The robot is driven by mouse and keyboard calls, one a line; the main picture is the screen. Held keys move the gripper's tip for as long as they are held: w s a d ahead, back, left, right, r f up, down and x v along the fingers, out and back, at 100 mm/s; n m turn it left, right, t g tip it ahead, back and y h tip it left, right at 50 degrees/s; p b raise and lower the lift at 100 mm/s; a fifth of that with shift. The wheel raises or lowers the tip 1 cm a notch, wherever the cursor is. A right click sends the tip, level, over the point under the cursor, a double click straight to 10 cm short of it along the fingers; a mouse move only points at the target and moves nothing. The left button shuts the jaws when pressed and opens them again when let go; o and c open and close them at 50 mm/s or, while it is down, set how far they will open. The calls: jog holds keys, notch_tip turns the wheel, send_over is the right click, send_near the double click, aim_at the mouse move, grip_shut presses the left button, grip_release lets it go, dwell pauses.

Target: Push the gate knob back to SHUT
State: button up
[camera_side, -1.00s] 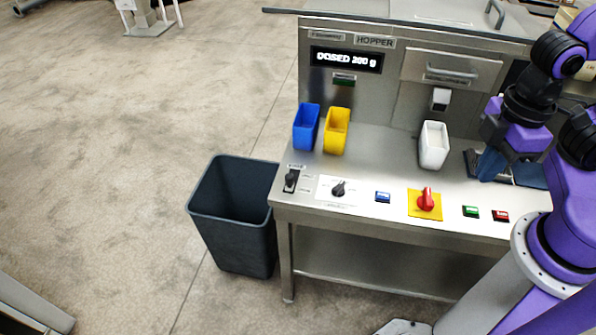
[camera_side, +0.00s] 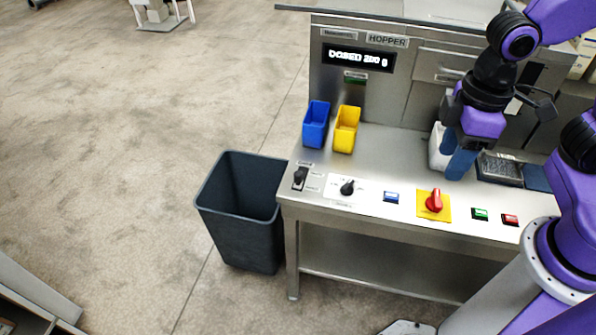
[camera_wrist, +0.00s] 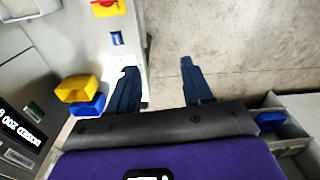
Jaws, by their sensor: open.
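The gate knob appears to be the black knob (camera_side: 299,177) in a small upright slot at the counter's left front corner, in the side view. Its small labels are too blurred to read. In the wrist view I cannot make it out. My gripper (camera_side: 455,166) is open and empty, its two blue fingers pointing down in front of the white container, well to the right of the knob. In the wrist view the fingers (camera_wrist: 157,68) are spread apart with nothing between them.
Left to right along the front edge are a black rotary knob (camera_side: 347,187), blue button (camera_side: 391,197), red rotary switch (camera_side: 434,201), green button (camera_side: 480,214) and red button (camera_side: 510,220). Blue (camera_side: 316,125) and yellow (camera_side: 346,130) bins stand behind. A white container (camera_side: 438,146) and dark waste bin (camera_side: 240,212) flank the area.

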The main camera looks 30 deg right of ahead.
jog(key=w+a+f+m, duration=0.1)
jog(key=w+a+m, duration=0.2)
jog(key=w+a, duration=0.3)
jog(key=w+a+f+m, duration=0.1)
jog(key=w+a+m, duration=0.15)
jog(key=w, duration=0.65)
jog(key=m, duration=0.5)
send_near(298, 174)
notch_tip(298, 174, down, 9)
jog(key=shift+w+f, duration=0.15)
jog(key=shift+f, duration=0.05)
